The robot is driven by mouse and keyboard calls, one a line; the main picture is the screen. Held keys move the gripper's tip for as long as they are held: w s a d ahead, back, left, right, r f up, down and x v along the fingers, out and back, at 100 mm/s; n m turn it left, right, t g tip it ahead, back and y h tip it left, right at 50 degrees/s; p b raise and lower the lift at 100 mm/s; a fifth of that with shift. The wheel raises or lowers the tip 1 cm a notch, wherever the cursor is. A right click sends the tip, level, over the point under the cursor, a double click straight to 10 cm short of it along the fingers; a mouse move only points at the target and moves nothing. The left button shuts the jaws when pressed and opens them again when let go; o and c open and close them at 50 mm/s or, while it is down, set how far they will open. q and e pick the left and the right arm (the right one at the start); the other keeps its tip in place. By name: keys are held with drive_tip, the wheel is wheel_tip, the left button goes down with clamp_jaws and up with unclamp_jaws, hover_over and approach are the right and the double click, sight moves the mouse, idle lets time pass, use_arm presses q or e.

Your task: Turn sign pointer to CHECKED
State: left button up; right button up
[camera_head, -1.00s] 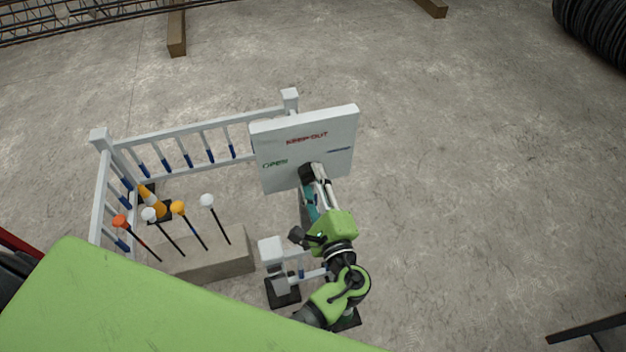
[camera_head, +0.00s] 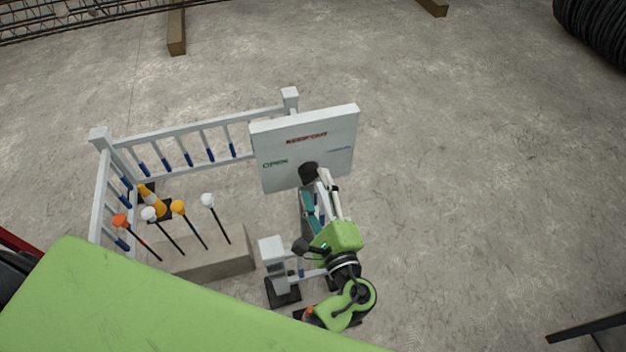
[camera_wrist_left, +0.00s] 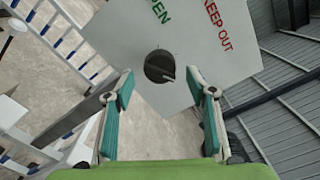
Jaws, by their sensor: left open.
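The white sign board (camera_head: 345,125) stands at the middle with red KEEP OUT at the top, green OPEN at the left and a small blue label at the right, too small to read. Its dark round pointer knob (camera_head: 309,172) is near the lower edge. In the left wrist view the knob (camera_wrist_left: 158,62) lies ahead between the fingers, with a light mark toward its lower right side. My left gripper (camera_wrist_left: 162,90) is open and empty, apart from the knob as far as I can tell. In the head view it is just below the knob (camera_head: 322,192). My right gripper is not in view.
A white railing (camera_head: 200,130) with blue-ended bars runs left of the board. A white post (camera_head: 272,252) is close beside my left arm. Floor right of the board is clear.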

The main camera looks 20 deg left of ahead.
use_arm(q)
drive_tip(key=v, duration=0.4)
drive_tip(key=shift+s+d, duration=0.2)
drive_tip(key=shift+s, duration=0.1)
drive_tip(key=shift+f, duration=0.1)
drive_tip(key=s+a+f+g+h+b, duration=0.1)
drive_tip(key=s+f+g+h, duration=0.15)
drive_tip(key=f, duration=0.85)
drive_tip(key=s+a+f+n+g+h+b, duration=0.1)
drive_tip(key=s+a+f+g, duration=0.2)
drive_tip(key=f, duration=0.9)
drive_tip(key=s+f+g+h+b, duration=0.15)
drive_tip(key=s+f, duration=0.25)
drive_tip(key=f, duration=0.7)
drive_tip(key=s+a+f+n+g+h+b, duration=0.1)
drive_tip(key=s+a+f+n+g, duration=0.1)
drive_tip(key=s+f, duration=0.5)
drive_tip(key=s+a+f+n+g+h+b, duration=0.1)
drive_tip(key=s+a+f+n+g+h, duration=0.1)
drive_tip(key=s+a+f+n, duration=0.2)
drive_tip(key=s+a+f+n+g+h+b, duration=0.1)
drive_tip(key=s+a+f+n+g+h, duration=0.1)
drive_tip(key=s+f+n, duration=0.5)
drive_tip(key=s+f+g, duration=0.1)
drive_tip(key=s+f, duration=0.3)
drive_tip(key=s, duration=0.5)
drive_tip(key=shift+a+n, duration=0.4)
